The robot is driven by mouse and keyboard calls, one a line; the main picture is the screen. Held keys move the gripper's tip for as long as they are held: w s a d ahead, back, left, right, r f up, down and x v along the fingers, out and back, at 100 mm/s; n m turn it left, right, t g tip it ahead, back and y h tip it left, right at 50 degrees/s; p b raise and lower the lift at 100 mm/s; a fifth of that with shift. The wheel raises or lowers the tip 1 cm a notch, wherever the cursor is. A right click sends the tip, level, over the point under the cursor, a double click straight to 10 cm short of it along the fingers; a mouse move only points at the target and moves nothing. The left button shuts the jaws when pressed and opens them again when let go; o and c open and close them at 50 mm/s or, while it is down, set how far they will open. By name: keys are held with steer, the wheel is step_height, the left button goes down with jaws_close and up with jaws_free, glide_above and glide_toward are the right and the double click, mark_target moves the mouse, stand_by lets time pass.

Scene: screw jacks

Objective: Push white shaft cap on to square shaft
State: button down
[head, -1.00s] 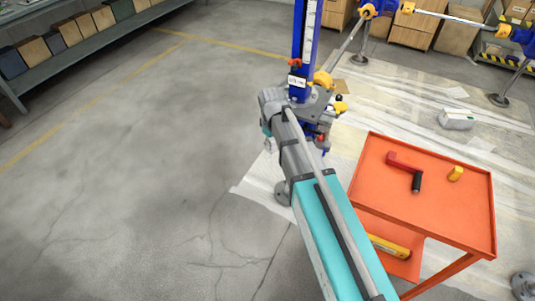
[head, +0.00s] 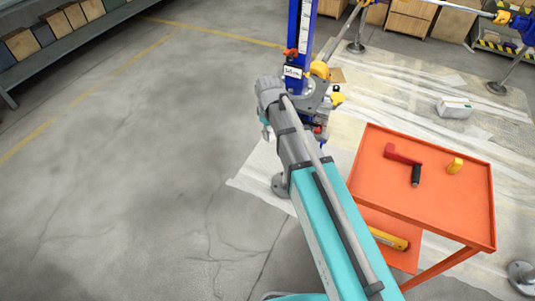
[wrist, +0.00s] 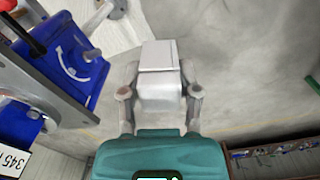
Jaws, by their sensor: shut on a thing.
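In the wrist view my gripper (wrist: 160,76) is shut on the white shaft cap (wrist: 158,56), a pale block with a seam across it. In the head view the blue jack column (head: 302,35) stands upright beyond my arm; my arm hides the gripper and cap there. I cannot make out the square shaft.
An orange cart (head: 450,215) stands right of my arm, with a red crank handle (head: 402,155) and a yellow block (head: 455,165) on top. A yellow tool (head: 388,238) is on its lower shelf. The floor at left is clear.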

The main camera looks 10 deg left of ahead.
steer(key=w+d+f+t+h+b, duration=0.2)
steer(key=w+f+t+h+b, duration=0.15)
steer(key=f+b, duration=0.65)
steer(key=w+d+f+t+h+b, duration=0.25)
steer(key=w+f+t+b, duration=0.35)
steer(key=b, duration=0.8)
steer(key=s+a+f+n+t+b, duration=0.1)
steer(key=a+f+n+t+b, duration=0.2)
steer(key=b, duration=1.3)
steer(key=a+f+t, duration=0.3)
steer(key=t, duration=0.1)
steer(key=shift+n, duration=0.4)
steer(key=shift+a, duration=0.1)
steer(key=shift+w, duration=0.1)
steer(key=shift+x, duration=2.9)
steer(key=shift+x, duration=1.45)
